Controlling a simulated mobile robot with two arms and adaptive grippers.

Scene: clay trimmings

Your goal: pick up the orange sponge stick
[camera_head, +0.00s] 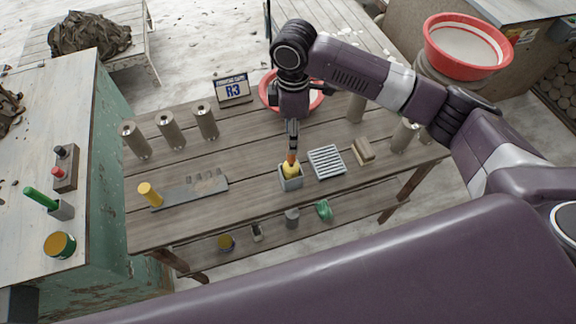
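The orange sponge stick (291,158) stands upright, its yellow sponge head (291,170) in a small grey square holder (291,183) on the wooden table. My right gripper (292,147) points straight down over the holder, with its fingertips at the top of the orange handle. The fingers look close together and hide the top of the stick. I cannot tell whether they are shut on it. My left gripper is not in view.
A slatted white rack (327,162) and a tan block (364,150) lie to the right of the holder. Metal cylinders (171,132), an R3 sign (233,89) and a red basin (268,98) stand behind.

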